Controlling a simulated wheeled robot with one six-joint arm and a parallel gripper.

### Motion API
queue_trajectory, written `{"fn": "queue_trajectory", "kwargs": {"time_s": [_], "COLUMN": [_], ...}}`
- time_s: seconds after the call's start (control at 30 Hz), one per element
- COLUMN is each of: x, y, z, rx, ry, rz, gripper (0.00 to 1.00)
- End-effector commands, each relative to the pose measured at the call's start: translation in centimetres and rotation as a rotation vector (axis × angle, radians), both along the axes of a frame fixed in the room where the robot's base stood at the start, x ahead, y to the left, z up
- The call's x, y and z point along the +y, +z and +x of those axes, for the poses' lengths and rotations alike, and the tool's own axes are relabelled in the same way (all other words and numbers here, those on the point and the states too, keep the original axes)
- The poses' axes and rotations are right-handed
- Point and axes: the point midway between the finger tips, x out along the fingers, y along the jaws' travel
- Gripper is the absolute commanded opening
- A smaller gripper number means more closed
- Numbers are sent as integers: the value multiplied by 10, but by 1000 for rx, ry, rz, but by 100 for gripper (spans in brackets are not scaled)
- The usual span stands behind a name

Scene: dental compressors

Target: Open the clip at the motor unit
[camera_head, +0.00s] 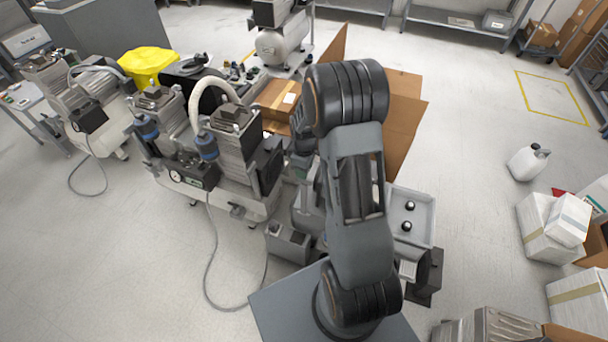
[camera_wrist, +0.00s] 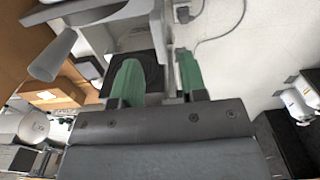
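The dental compressor (camera_head: 235,150) stands left of my arm in the head view, with grey ribbed motor units, a pale curved hose and a gauge on its front. My gripper (camera_wrist: 157,72) shows in the wrist view as two green fingers set apart, with nothing visibly held between them. A dark square part (camera_wrist: 140,70) and grey housing lie beyond the fingers; I cannot tell how far away they are. In the head view my arm hides the gripper and what is in front of it. I cannot make out the clip in either view.
Another compressor (camera_head: 75,100) stands at the left. An open cardboard box (camera_head: 405,125) is behind my arm, and a grey tray (camera_head: 425,218) with dark knobs is at its right. A cable (camera_head: 210,265) lies on the floor. Floor at the right is partly clear around a white canister (camera_head: 527,162).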

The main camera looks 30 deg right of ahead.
Motion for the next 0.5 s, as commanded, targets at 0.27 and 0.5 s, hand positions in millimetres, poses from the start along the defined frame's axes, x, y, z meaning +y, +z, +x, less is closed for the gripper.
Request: {"fn": "queue_trajectory", "kwargs": {"time_s": [0.27,0.5], "x": [0,0], "y": [55,79], "z": [0,0], "rx": [-4,0], "ry": [0,0], "rz": [-1,0], "gripper": [39,39]}}
